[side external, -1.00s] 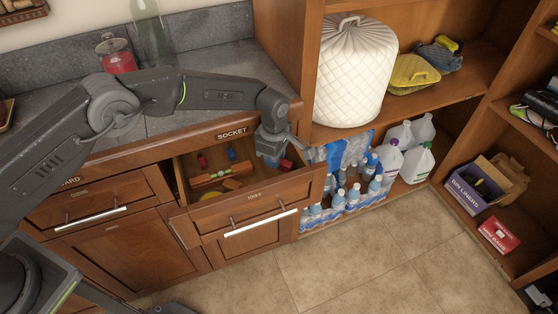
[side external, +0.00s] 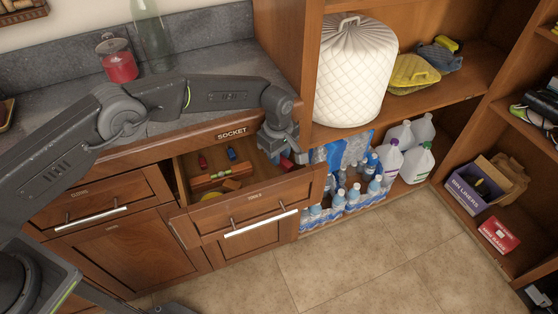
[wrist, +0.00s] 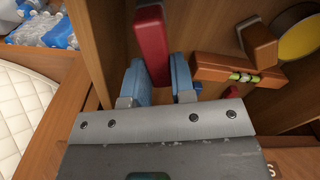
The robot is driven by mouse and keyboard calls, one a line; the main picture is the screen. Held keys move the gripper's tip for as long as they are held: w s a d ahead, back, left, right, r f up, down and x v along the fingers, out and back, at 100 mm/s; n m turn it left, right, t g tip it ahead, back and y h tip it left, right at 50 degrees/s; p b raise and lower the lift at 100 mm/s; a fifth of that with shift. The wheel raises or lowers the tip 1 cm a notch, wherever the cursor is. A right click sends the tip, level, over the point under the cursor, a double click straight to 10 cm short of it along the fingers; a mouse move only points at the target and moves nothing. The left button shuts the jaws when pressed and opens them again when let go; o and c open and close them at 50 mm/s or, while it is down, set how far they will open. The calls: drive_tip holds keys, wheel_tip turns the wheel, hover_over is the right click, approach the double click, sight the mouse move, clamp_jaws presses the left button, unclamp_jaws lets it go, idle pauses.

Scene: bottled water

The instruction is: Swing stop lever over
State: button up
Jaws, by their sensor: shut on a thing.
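The red lever (wrist: 152,45) is a flat bar at the drawer's right side wall; I take it for the stop lever. It shows as a small red patch in the side view (side external: 287,163). My gripper (wrist: 157,78) has its two blue fingers on either side of the red bar, shut on its near end. In the side view my gripper (side external: 280,150) reaches down into the right end of the open drawer (side external: 245,211). The fingers and the lever are partly hidden there by my wrist.
The drawer also holds a wooden block with a green vial (wrist: 240,75), a brown block (wrist: 257,42) and a yellow round thing (wrist: 300,40). Bottled water (side external: 345,195) stands on the shelf right of the drawer. The countertop edge (side external: 215,127) runs just behind the drawer.

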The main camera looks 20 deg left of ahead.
drive_tip(key=shift+w+a, duration=0.1)
drive_tip(key=shift+w, duration=0.1)
drive_tip(key=shift+w+d+m, duration=0.15)
drive_tip(key=shift+w+m, duration=0.15)
drive_tip(key=shift+m, duration=0.7)
drive_tip(key=shift+w+d+m, duration=0.1)
drive_tip(key=shift+w+m, duration=0.15)
drive_tip(key=shift+m, duration=0.75)
drive_tip(key=shift+r, duration=0.1)
drive_tip(key=o, duration=1)
drive_tip(key=shift+w+r, duration=0.1)
drive_tip(key=shift+r, duration=1.55)
drive_tip(key=shift+s+d+r, duration=0.1)
drive_tip(key=shift+r, duration=0.8)
drive_tip(key=shift+s+d+r, duration=0.1)
drive_tip(key=shift+r, duration=0.8)
